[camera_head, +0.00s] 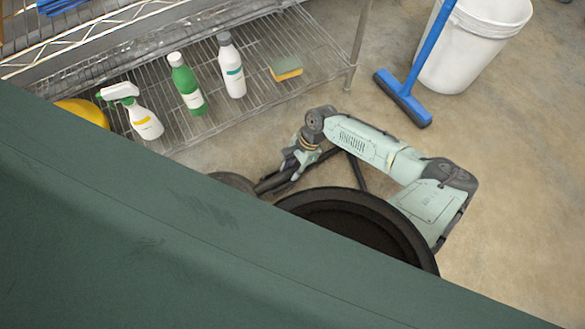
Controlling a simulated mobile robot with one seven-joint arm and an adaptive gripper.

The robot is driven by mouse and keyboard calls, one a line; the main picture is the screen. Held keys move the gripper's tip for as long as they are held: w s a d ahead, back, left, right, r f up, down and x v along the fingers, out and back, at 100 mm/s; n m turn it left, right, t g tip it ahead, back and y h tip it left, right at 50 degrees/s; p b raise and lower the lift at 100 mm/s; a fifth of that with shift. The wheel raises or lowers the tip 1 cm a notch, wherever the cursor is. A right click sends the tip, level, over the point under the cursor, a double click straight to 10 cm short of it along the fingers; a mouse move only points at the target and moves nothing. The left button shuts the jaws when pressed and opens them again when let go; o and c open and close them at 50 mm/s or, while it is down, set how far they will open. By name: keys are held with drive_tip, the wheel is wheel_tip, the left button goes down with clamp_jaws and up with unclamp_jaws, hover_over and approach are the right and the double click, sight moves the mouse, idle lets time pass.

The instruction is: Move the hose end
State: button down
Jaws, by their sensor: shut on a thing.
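My gripper (286,174) is low over the floor, left of the round black rim, at the end of my pale green arm. It is shut on the hose end (268,186), a dark, thick tube end beside its fingers. The fingertips are small and partly lost against the dark hose, so the exact grip is hard to make out. The dark hose runs close to the black rim, and part of it is hidden behind the green surface and my arm.
A large dark green surface (120,215) fills the lower left. A round black rim (425,250) stands beside it. A wire shelf (255,115) holds a spray bottle (146,122), two other bottles and a sponge (287,69). A blue squeegee (404,98) leans by a white bucket (480,50). Floor at right is clear.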

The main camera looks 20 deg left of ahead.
drive_tip(key=c, duration=1.2)
unclamp_jaws()
drive_tip(key=shift+f, duration=0.2)
drive_tip(key=shift+f+b, duration=0.2)
drive_tip(key=shift+b, duration=0.6)
drive_tip(key=p+v, duration=0.4)
drive_tip(key=v, duration=0.7)
drive_tip(key=shift+s+r, duration=0.2)
drive_tip(key=shift+s, duration=0.15)
